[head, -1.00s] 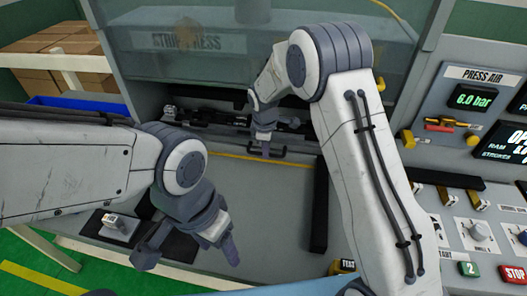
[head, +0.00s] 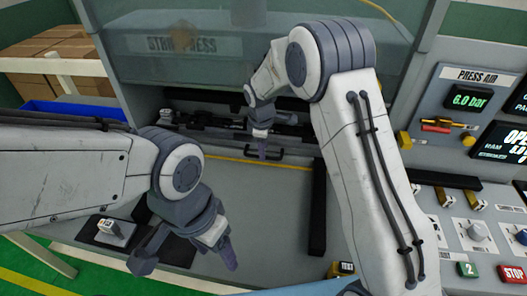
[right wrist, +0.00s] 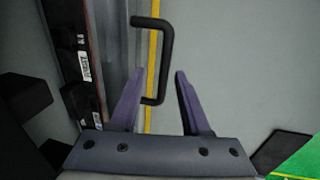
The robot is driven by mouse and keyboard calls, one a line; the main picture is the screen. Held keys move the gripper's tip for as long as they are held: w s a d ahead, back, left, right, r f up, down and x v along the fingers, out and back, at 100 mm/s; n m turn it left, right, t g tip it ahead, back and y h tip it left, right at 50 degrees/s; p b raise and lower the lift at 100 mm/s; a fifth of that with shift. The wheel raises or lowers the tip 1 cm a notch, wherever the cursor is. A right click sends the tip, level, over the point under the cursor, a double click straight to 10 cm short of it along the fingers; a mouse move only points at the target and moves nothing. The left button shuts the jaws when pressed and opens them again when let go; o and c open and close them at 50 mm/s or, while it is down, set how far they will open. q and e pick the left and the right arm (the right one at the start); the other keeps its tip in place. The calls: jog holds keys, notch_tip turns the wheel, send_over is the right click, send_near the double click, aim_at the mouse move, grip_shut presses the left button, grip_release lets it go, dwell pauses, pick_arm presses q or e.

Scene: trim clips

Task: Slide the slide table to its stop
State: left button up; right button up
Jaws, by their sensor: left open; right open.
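What appears to be the slide table (head: 205,143) lies at the back of the press opening, carrying a dark fixture, with a yellow line on the grey surface in front. Its black U-shaped handle (head: 278,153) sticks out toward me and also shows in the right wrist view (right wrist: 168,55). My right gripper (head: 262,153) is at the handle, open. In the right wrist view its purple fingers (right wrist: 158,75) are apart, with the near end of the handle showing between them; I cannot tell whether they touch. My left gripper (head: 188,262) is open and empty at the front left.
A black bar (head: 317,215) lies on the grey bed right of the handle. A control panel with buttons (head: 467,269) stands at the right. A dark pad with a small part (head: 115,229) is at the front left. The bed between the grippers is mostly clear.

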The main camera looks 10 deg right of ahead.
notch_tip(320, 180, up, 9)
jog(key=s+b, duration=0.1)
jog(key=shift+s+a+f, duration=0.15)
jog(key=shift+s+a, duration=0.05)
jog(key=shift+s, duration=0.05)
jog(key=s+a+r+m+g+y, duration=0.1)
jog(key=s+a+r+m, duration=0.15)
jog(key=s, duration=0.75)
jog(key=s+a+r+m, duration=0.1)
jog(key=s+a, duration=0.2)
jog(key=s, duration=0.6)
jog(key=s+d+f+m+g, duration=0.1)
jog(key=s+m, duration=0.3)
jog(key=s, duration=1.2)
jog(key=shift+d+f+y, duration=0.3)
jog(key=shift+d+f, duration=0.3)
jog(key=shift+d, duration=0.05)
